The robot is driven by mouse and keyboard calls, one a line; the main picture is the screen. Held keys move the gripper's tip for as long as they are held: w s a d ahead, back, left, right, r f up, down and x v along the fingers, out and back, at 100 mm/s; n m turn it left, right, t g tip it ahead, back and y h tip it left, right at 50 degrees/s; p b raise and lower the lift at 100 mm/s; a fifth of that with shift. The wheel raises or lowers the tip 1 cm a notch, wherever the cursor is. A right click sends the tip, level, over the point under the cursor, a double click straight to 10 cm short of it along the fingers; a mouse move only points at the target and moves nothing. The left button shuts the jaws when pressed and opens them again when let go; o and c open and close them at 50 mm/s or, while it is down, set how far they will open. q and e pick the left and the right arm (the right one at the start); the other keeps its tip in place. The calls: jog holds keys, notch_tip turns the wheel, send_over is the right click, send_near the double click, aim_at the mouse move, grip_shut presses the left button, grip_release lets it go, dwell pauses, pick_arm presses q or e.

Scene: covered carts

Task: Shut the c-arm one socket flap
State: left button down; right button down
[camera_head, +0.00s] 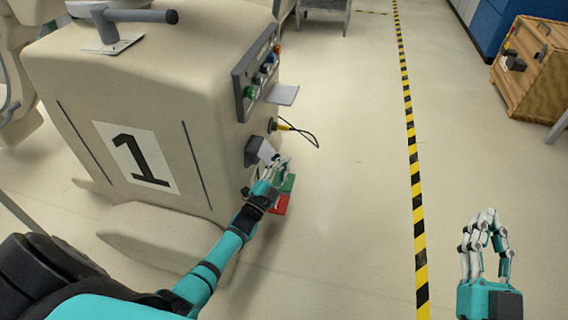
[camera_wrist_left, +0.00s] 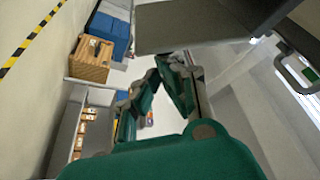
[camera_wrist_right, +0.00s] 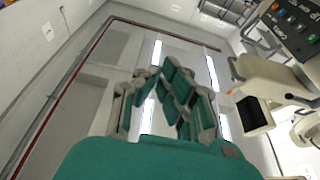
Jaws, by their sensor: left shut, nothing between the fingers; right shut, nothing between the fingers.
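The c-arm one cart (camera_head: 205,60) is a beige covered body with a large black 1 on its front panel. A dark grey socket box (camera_head: 252,150) sticks out low on its right side, with a lighter grey flap (camera_head: 267,151) at its outer side. The flap looks tilted out; its exact angle is hard to tell. My left gripper (camera_head: 274,166) is shut and empty, right at the flap; contact is unclear. It also shows in the left wrist view (camera_wrist_left: 160,75), below a grey plate (camera_wrist_left: 190,25). My right gripper (camera_head: 484,222) is shut and empty over the floor, away from the cart.
A control panel (camera_head: 240,92) with coloured knobs and a small grey shelf (camera_head: 283,95) sit above the socket. A yellow plug (camera_head: 284,127) with a black cable is between them. Red and green pieces (camera_head: 280,204) lie below. A wooden crate (camera_head: 535,75) stands far right.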

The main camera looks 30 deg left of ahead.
pick_arm(q)
jog(key=shift+a+f, duration=0.1)
jog(key=shift+f, duration=0.1)
pick_arm(e)
jog(key=shift+s+r+t, duration=0.25)
jog(key=shift+r+t, duration=0.15)
jog(key=shift+r, duration=0.2)
pick_arm(q)
jog(key=shift+r, duration=0.1)
